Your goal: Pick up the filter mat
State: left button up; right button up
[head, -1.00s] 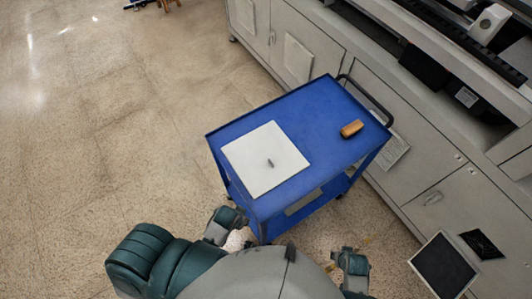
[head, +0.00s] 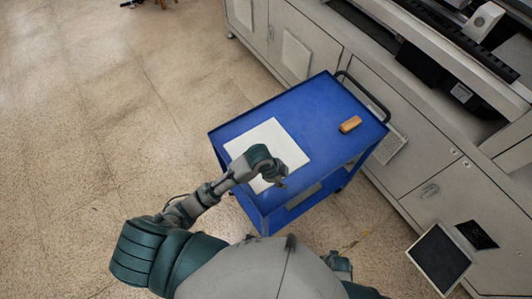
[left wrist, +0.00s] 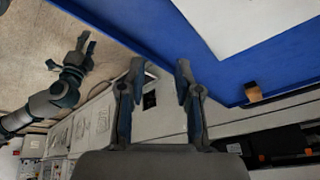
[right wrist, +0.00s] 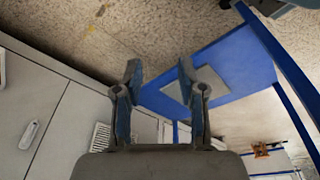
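The filter mat, a flat white square (head: 280,138), lies on the blue cart top (head: 312,105) in the head view. My left gripper (head: 281,182) is over the mat's near right part in that view and hides some of it. In the left wrist view the mat (left wrist: 235,18) shows at the upper right, clear of the fingers (left wrist: 159,72), which are apart with nothing between them. My right gripper (right wrist: 160,68) is also open and empty, low beside the cart, with the cart's lower shelf (right wrist: 225,70) in its view.
An orange-brown block (head: 350,124) sits on the cart's right part. A black handle (head: 366,97) is at the cart's far right end. Grey cabinets (head: 390,125) run along the right. A dark framed panel (head: 440,257) is at the lower right. Open floor (head: 110,100) is on the left.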

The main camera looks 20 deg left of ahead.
pick_arm(q)
jog(key=w+a+r+m+g+y, duration=0.2)
jog(key=w+a+r+m+y, duration=0.2)
jog(key=w+a+r+m, duration=0.45)
jog(key=shift+m, duration=0.35)
jog(key=f, duration=0.3)
jog(key=w+f, duration=0.1)
jog(key=f, duration=0.1)
jog(key=w+f, duration=0.1)
jog(key=f, duration=0.2)
jog(key=shift+w+d+f, duration=0.1)
jog(key=shift+w+f, duration=0.1)
jog(key=shift+f, duration=0.15)
jog(key=shift+d+f, duration=0.25)
jog(key=shift+f, duration=0.3)
notch_tip(320, 180, down, 4)
jog(key=shift+s+d+f+p, duration=0.1)
jog(key=shift+d+f+p, duration=0.1)
jog(key=shift+p, duration=0.1)
jog(key=shift+a+f, duration=0.15)
jog(key=shift+a, duration=0.15)
pick_arm(e)
jog(key=s+d+f+g, duration=0.1)
jog(key=s+d+f, duration=0.2)
jog(key=s+f, duration=1.2)
jog(key=shift+s, duration=1.2)
